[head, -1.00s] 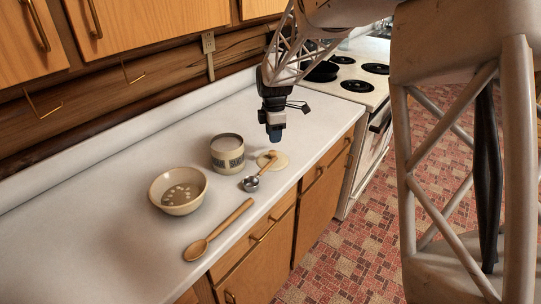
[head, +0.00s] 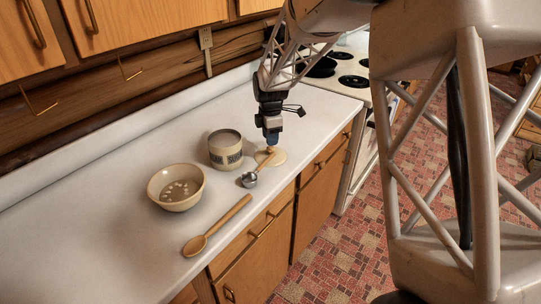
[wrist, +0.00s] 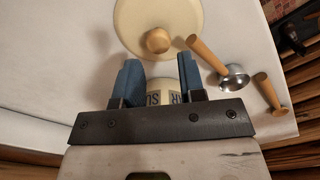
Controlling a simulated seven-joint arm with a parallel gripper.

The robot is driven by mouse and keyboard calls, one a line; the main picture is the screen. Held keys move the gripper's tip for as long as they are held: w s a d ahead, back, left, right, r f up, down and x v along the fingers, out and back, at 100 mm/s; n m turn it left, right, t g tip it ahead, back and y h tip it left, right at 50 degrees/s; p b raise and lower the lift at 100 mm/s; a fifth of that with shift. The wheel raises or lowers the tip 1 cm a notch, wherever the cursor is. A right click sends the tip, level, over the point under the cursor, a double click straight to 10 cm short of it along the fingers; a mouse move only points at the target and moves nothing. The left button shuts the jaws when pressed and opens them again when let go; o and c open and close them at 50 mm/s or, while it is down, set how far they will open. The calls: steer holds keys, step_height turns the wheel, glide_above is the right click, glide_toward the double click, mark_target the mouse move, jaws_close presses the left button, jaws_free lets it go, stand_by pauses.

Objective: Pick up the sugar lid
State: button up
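The sugar lid (head: 279,158) is a flat round cream disc lying on the counter beside the sugar canister (head: 225,150). In the wrist view the lid (wrist: 140,38) shows at the top, with a round wooden knob (wrist: 158,41). My gripper (head: 272,141) is just above the lid, pointing down. In the wrist view its two blue fingers (wrist: 160,78) are apart with nothing held between them, and the knob appears just beyond the tips. The labelled canister (wrist: 160,90) shows behind the fingers. In the head view my gripper partly hides the lid.
A metal scoop (head: 249,180) with a wooden handle lies close to the lid, its handle near the lid's edge. A bowl (head: 176,199) and a wooden spoon (head: 217,228) are farther left. The stove (head: 350,66) stands beyond the counter's far end.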

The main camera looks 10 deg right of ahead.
mark_target(270, 148)
steer(key=shift+w+f, duration=0.1)
steer(key=shift+f, duration=2.5)
steer(key=c, duration=0.6)
steer(key=shift+r, duration=0.2)
step_height(270, 148, up, 7)
steer(key=s+d, duration=1.2)
steer(key=d, duration=0.1)
steer(key=shift+s+f, duration=0.15)
steer(key=shift+s, duration=0.25)
